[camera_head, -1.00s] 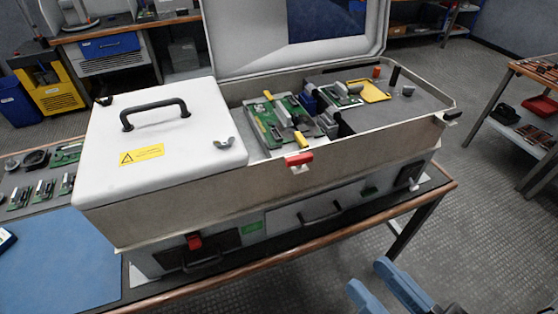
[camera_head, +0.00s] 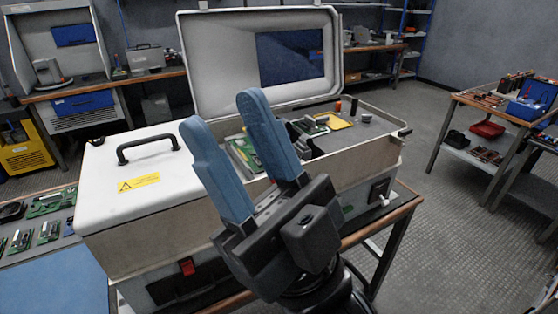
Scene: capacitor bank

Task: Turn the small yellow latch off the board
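The green circuit board (camera_head: 243,152) lies inside the open grey case (camera_head: 160,235). It shows only in part, between and behind my fingers. I cannot make out the small yellow latch on it now; my fingers cover much of that area. My gripper (camera_head: 222,112) has two blue fingers pointing up in the picture, spread apart with nothing between them. It is in front of the case, nearer the camera than the board.
The case's lid (camera_head: 225,60) stands open at the back. A white cover (camera_head: 140,185) with a black handle (camera_head: 148,147) closes the left part. A yellow plate (camera_head: 338,122) lies right of the board. Open floor (camera_head: 450,220) is at the right.

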